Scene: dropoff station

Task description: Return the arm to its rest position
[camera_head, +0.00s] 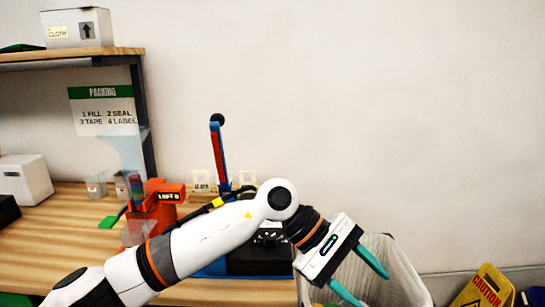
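My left arm comes in from the lower left and reaches across the front of the bench. My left gripper (374,290) has two teal fingers, spread apart, pointing down and to the right over a bin with a pale liner (405,285). No object shows between the fingers, though the lower fingertip is close to the picture's bottom edge. My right gripper is not in view.
A wooden bench (60,240) carries an orange device (155,205), a blue-and-black machine with an upright lever (218,160) and a white box (25,180). A shelf (80,55) hangs at upper left. A yellow caution sign (485,288) stands at lower right.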

